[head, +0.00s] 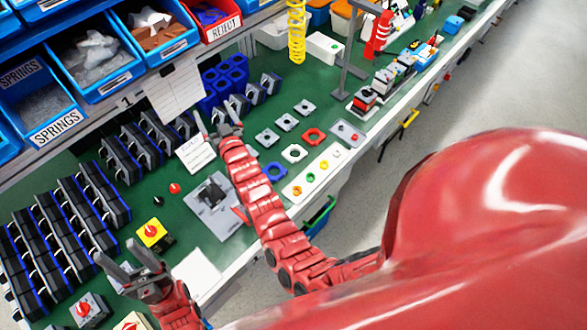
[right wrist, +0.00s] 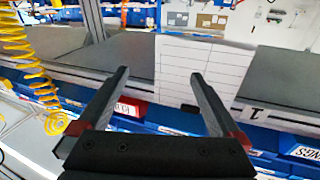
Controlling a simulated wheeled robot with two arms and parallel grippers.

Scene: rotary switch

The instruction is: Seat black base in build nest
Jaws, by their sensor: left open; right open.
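A grey metal fixture plate (head: 222,222), which looks like the build nest, lies on the green bench left of my right arm. A darker grey raised part is at its middle; I cannot tell whether that is a separate piece. Black blocks (head: 62,228) with blue strips stand in rows at the left, and more (head: 130,152) stand further back; they may be the black bases. My left gripper (head: 115,250) is open and empty in front of the plate, to its left. My right gripper (head: 214,113) is open and empty beyond the plate; the right wrist view shows nothing between its fingers (right wrist: 160,76).
A yellow box with a red knob (head: 152,233) stands between my left gripper and the plate. A white card (head: 196,153) and a blue holder (head: 224,80) are near my right gripper. Coloured rings (head: 275,172) lie right of my right arm. Blue bins (head: 100,50) line the back.

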